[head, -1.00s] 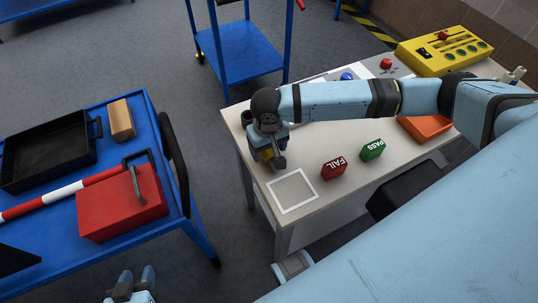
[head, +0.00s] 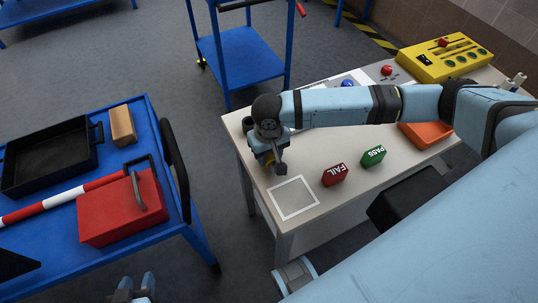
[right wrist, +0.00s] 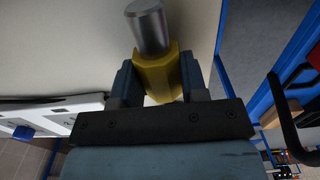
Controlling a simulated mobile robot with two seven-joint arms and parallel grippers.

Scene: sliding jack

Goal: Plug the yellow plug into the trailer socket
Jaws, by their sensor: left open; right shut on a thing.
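My right gripper (head: 270,162) hangs over the near left part of the pale table, just behind a white-outlined square. It is shut on the yellow plug (right wrist: 158,76), whose grey metal cylinder (right wrist: 147,27) points away from the palm in the right wrist view. In the head view the plug is mostly hidden by the gripper. My left gripper (head: 136,288) is at the bottom edge, its two fingers apart, with nothing seen between them. I cannot make out the trailer socket in either view.
The table (head: 320,206) holds a red FAIL block (head: 334,174), a green PASS block (head: 373,156), an orange tray (head: 428,134) and a yellow button box (head: 445,60). A blue cart (head: 190,236) on the left carries a red toolbox (head: 120,212) and a black tray (head: 45,160).

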